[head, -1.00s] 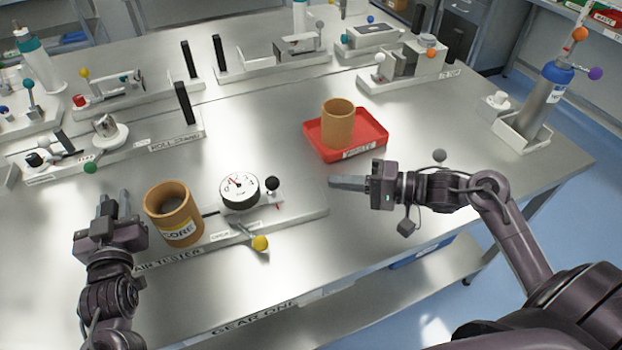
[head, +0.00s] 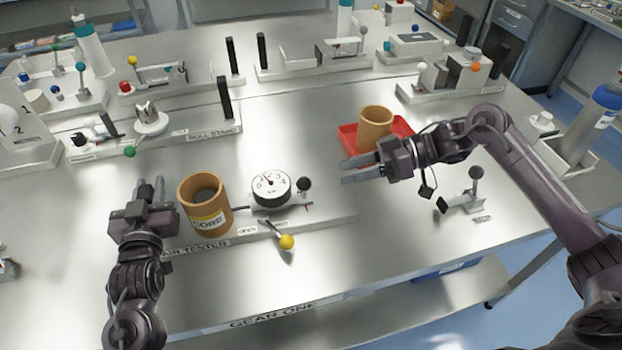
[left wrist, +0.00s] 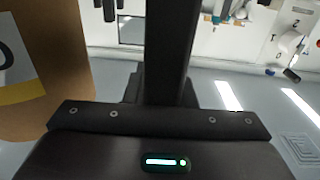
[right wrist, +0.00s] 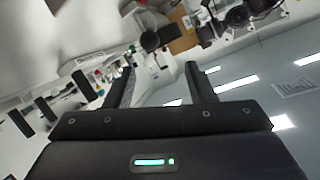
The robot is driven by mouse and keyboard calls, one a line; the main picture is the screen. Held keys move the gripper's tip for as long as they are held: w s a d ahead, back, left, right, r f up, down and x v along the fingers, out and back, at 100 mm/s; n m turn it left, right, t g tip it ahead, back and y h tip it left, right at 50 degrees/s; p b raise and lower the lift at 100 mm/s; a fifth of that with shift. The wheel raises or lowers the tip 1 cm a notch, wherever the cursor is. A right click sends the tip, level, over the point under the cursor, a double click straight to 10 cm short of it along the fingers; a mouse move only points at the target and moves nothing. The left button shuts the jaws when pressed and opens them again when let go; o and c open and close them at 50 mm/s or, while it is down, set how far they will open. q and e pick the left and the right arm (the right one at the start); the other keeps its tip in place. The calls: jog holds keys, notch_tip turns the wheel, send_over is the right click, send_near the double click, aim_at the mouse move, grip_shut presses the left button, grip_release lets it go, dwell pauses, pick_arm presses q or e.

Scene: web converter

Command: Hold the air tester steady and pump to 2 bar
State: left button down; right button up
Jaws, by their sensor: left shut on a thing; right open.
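The air tester (head: 320,222) is a pale, low base with a round white gauge (head: 271,187) and a black-knobbed lever (head: 304,185) at its right. A yellow-knobbed lever (head: 286,242) sticks out in front. The gauge needle is too small to read exactly. A tan core (head: 205,218) stands at its left end and also shows in the left wrist view (left wrist: 45,100). My left gripper (head: 151,188) is left of the core, shut around a dark upright post, mostly hidden by the fingers. My right gripper (head: 346,171) is open and empty, right of the black knob, apart from it.
A red waste tray (head: 408,127) holding a tan core (head: 375,128) stands just behind my right gripper. A small grey-knobbed lever stand (head: 463,200) is to the right. The roll stand (head: 190,141) lies behind the tester. The table's front strip is clear.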

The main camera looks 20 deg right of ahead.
aim_at(304, 188)
jog(key=w+a+f+n, duration=0.1)
jog(key=a, duration=0.1)
jog(key=a+f+n, duration=0.1)
jog(key=a, duration=0.2)
jog(key=w+a+f, duration=0.1)
jog(key=a+f, duration=0.1)
jog(key=a, duration=0.1)
jog(key=shift+w+n+g+h, duration=0.3)
jog(key=shift+n+h, duration=0.1)
